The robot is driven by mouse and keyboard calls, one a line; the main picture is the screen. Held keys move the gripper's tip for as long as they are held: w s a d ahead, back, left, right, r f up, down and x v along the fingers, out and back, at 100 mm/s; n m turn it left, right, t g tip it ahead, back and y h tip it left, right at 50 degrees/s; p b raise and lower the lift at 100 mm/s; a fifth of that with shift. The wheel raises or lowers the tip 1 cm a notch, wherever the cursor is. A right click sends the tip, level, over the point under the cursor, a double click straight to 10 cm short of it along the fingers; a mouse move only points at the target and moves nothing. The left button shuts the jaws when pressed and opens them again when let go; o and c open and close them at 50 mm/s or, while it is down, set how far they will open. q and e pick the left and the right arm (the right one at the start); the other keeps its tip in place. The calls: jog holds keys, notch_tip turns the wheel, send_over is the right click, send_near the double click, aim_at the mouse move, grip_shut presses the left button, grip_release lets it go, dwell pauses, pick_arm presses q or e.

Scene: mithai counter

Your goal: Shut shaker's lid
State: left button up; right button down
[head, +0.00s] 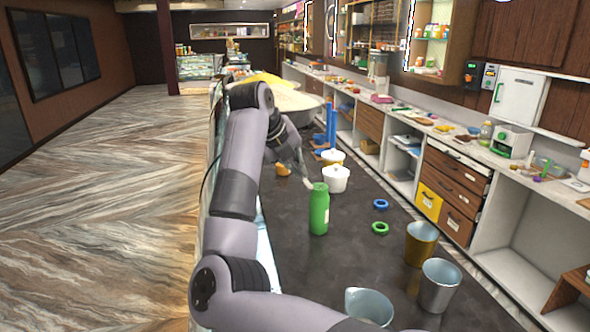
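A green bottle-shaped container (319,212), which looks like the shaker, stands upright on the dark counter (290,235). Its narrower top is green too; I cannot tell whether a lid there is open or shut. My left gripper is not in view.
White lidded pots (335,179) stand behind the shaker. A blue ring (380,204) and a green ring (380,228) lie to its right. A brass cup (419,245) and metal cups (439,286) stand nearer, at front right. Large heaped bowls (290,103) are farther back.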

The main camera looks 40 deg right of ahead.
jog(key=shift+s+d+r+t+y+b, duration=0.2)
jog(key=shift+d+t+y+b, duration=0.1)
jog(key=shift+y, duration=0.2)
jog(key=shift+s+d+r+t+y+b, duration=0.1)
jog(key=shift+d+r+t+y+b, duration=0.15)
jog(key=shift+y, duration=0.25)
jog(key=d+y+b, duration=0.1)
jog(key=s+d+m+t+y+b, duration=0.1)
jog(key=shift+d+r+t+y, duration=0.1)
jog(key=shift+t+y, duration=0.15)
jog(key=shift+y, duration=0.15)
jog(key=d+y+b, duration=0.1)
jog(key=s+d+t+y+b, duration=0.1)
jog(key=y, duration=0.1)
jog(key=shift+s+m+t, duration=0.15)
jog(key=shift+m+t, duration=0.15)
jog(key=shift+m, duration=0.1)
jog(key=d+t+y+b, duration=0.1)
jog(key=s+d+f+y+b, duration=0.1)
jog(key=y+b, duration=0.1)
jog(key=shift+d+f+m+t, duration=0.1)
jog(key=shift+f+m+t, duration=0.05)
jog(key=shift+m+t, duration=0.25)
jog(key=s+d+f+m+t+y+b, duration=0.2)
jog(key=f+t+y+b, duration=0.4)
jog(key=b, duration=0.4)
jog(key=shift+d+m+t+y, duration=0.4)
jog(key=shift+d+m+y, duration=0.15)
jog(key=shift+y, duration=0.35)
